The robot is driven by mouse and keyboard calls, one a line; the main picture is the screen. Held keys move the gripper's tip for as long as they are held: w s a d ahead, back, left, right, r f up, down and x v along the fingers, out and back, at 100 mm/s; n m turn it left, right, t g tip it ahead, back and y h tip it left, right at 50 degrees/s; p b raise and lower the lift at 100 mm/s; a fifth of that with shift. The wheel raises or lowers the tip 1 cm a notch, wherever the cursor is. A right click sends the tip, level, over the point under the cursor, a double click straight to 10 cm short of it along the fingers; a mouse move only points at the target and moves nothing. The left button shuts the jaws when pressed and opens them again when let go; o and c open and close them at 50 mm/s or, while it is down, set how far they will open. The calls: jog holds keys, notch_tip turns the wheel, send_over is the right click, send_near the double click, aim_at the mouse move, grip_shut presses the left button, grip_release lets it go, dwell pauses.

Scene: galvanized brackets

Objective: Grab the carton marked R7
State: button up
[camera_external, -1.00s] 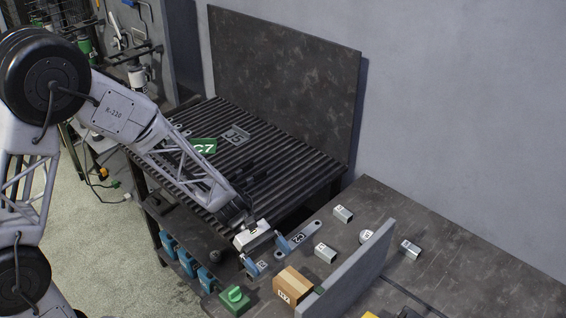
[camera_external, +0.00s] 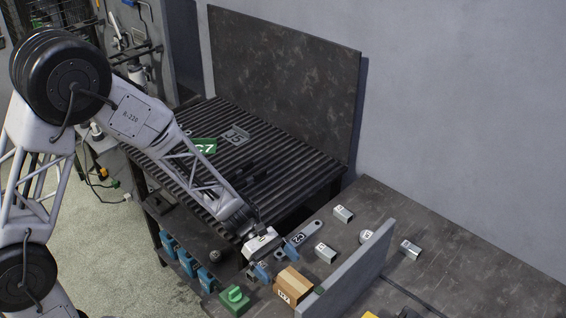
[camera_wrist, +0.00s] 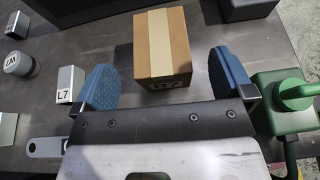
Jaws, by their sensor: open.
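The brown carton (camera_external: 294,282) with a pale tape strip stands on the dark bench, beside the upright grey panel. Its white label ends in 7; the first character is hard to read. In the wrist view the carton (camera_wrist: 160,42) is upright ahead of my gripper, its label partly hidden by the gripper's edge. My gripper (camera_external: 276,261) is open and empty, close to the carton on its upper-left side. In the wrist view the blue fingers of my gripper (camera_wrist: 164,76) are spread wider than the carton, one to each side of its near end, with visible gaps.
A green block with a knob (camera_wrist: 284,104) stands close to the right finger. A metal piece marked L7 (camera_wrist: 69,84) is just left of the left finger. The grey panel (camera_external: 352,268) rises right of the carton. A flat tool marked C2 (camera_external: 300,238) lies behind.

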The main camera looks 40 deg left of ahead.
aim_at(290, 280)
jog(key=shift+d+f, duration=0.1)
jog(key=shift+d, duration=0.15)
jog(key=shift+x, duration=2.5)
jog(key=c, duration=1.1)
